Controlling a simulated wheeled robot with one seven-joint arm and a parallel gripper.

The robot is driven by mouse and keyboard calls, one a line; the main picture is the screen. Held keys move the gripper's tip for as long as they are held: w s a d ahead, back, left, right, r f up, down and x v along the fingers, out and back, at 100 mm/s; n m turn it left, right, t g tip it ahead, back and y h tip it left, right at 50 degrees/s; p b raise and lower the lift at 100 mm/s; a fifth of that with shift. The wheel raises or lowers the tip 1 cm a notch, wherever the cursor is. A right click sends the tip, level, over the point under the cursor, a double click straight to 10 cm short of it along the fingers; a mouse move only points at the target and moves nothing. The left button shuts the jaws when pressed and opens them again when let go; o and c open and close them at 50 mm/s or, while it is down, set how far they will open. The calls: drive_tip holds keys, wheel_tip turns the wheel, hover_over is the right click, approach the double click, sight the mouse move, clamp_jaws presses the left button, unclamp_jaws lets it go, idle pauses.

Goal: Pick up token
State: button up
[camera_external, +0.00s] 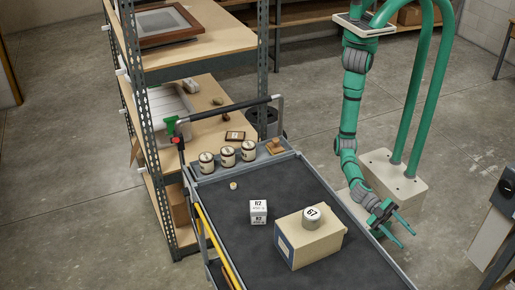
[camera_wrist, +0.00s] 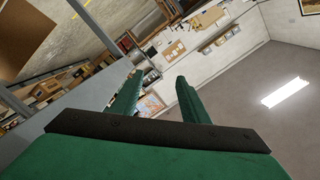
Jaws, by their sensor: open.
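A small round beige piece (camera_external: 233,185), which may be the token, lies on the dark top of the cart (camera_external: 310,195), near its left edge and in front of the jars. A white round piece marked 67 (camera_external: 311,214) sits on the cardboard box (camera_external: 310,240); I cannot tell whether it is a token. My gripper (camera_external: 408,240) is open and empty, out beyond the cart's right side, well away from both pieces. In the wrist view its two green fingers (camera_wrist: 160,78) stand apart with nothing between them, and neither piece can be made out there.
A white cube marked 112 (camera_external: 258,211) stands left of the box. Several labelled jars (camera_external: 227,157) and a wooden stamp (camera_external: 275,146) stand in the tray at the cart's far end. A shelf rack (camera_external: 155,140) and the cart's handle (camera_external: 230,109) rise behind.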

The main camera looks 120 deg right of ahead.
drive_tip(key=s+a+r+n+g, duration=0.3)
drive_tip(key=s+a+r+n, duration=0.1)
drive_tip(key=r, duration=0.5)
drive_tip(key=s+a+r+n+g+h, duration=0.1)
drive_tip(key=s+a+r+n+g, duration=0.2)
drive_tip(key=r, duration=0.7)
drive_tip(key=s+a+r+n+g, duration=0.2)
drive_tip(key=s+a+r+n, duration=0.25)
drive_tip(key=r, duration=0.45)
drive_tip(key=m+t+h, duration=0.3)
drive_tip(key=t+h, duration=0.7)
drive_tip(key=h, duration=0.7)
hover_over(328, 203)
drive_tip(key=w+a, duration=0.2)
drive_tip(key=a, duration=0.1)
wheel_tip(328, 203, down, 22)
drive_tip(key=shift+w+r, duration=0.1)
drive_tip(key=shift+w, duration=0.05)
drive_tip(key=shift+w+a+f, duration=0.1)
drive_tip(key=shift+f, duration=1.5)
drive_tip(key=shift+w+a+f, duration=0.1)
drive_tip(key=shift+f, duration=1.5)
drive_tip(key=shift+c, duration=0.7)
